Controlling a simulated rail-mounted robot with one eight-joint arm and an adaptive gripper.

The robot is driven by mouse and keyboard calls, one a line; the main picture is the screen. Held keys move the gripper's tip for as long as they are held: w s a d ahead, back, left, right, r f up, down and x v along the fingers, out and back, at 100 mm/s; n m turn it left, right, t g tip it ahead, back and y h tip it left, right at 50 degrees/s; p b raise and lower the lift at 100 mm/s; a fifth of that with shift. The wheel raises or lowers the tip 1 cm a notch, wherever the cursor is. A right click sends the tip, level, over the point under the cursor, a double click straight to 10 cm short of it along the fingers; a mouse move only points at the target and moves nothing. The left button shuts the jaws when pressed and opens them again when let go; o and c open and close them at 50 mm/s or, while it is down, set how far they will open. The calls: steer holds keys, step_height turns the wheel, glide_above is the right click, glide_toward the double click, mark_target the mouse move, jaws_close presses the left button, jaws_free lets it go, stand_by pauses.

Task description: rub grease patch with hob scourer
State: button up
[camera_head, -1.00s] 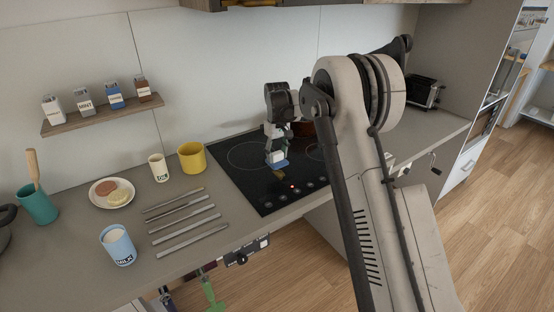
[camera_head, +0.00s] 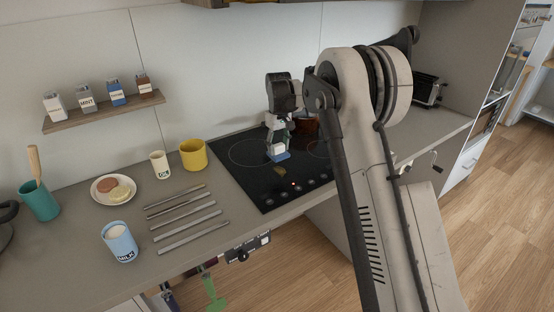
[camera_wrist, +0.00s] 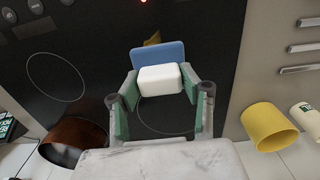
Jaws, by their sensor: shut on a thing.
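My gripper (camera_head: 279,138) is shut on the hob scourer, a white block (camera_wrist: 160,80) with a blue pad (camera_wrist: 158,54). In the head view the scourer's blue pad (camera_head: 281,156) is over the black hob. I cannot tell whether the pad touches the glass. The grease patch (camera_head: 279,170) is a small yellow-brown mark on the hob, just in front of the scourer. In the wrist view the grease patch (camera_wrist: 154,39) shows just past the pad's far edge, partly hidden by it.
A reddish-brown pot (camera_wrist: 75,140) stands on the hob beside my gripper. A yellow mug (camera_head: 193,154) and several metal bars (camera_head: 184,214) lie left of the hob. A red light (camera_head: 293,184) glows among the front hob controls. The hob's front area is clear.

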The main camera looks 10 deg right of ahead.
steer(key=shift+f+b, duration=0.35)
steer(key=shift+b, duration=0.75)
